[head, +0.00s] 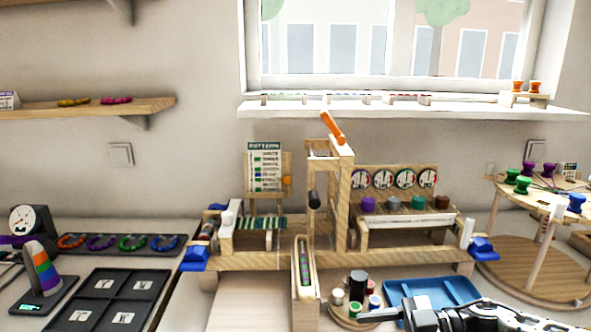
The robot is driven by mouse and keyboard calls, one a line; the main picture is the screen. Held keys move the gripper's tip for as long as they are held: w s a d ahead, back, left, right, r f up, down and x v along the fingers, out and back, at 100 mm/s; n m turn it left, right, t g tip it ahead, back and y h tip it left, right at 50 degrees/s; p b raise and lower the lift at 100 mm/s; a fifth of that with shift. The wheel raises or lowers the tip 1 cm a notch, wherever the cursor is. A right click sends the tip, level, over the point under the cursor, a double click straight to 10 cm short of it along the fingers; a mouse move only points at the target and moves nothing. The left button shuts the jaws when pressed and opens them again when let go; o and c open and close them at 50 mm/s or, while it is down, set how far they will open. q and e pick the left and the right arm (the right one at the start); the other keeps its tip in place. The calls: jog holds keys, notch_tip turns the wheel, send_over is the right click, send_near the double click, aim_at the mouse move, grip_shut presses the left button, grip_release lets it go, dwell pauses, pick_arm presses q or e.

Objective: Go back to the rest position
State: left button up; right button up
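My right gripper (378,315) comes in from the lower right, its arm lying low across the front of the blue tray (462,290). Its fingers point left, close to the small round holder with jars and a black cylinder (357,284). I cannot tell whether it touches them, or whether the fingers are apart or closed. Nothing clearly shows between them. My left gripper is not in view.
A wooden bead frame with an orange lever (333,127), a pattern card (265,166) and blue clamps (195,258) stands mid-table. A black compartment tray (110,300) and a striped cone (42,268) are left. A round tiered stand (520,272) with spools is right.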

jog(key=s+a+f+m+t+h, duration=0.1)
jog(key=s+a+f+m+t, duration=0.1)
jog(key=s+a+m+t, duration=0.25)
jog(key=s+a+f+m+t, duration=0.1)
jog(key=a+f+m+t, duration=0.1)
jog(key=a+m+t, duration=0.35)
jog(key=s+d+f+m+h, duration=0.6)
jog(key=s+d+f+h, duration=0.5)
jog(key=s+f+h, duration=0.1)
jog(key=shift+f+m+g+h, duration=0.3)
jog(key=shift+f+m, duration=0.1)
jog(key=shift+f, duration=0.3)
jog(key=shift+s+d, duration=0.1)
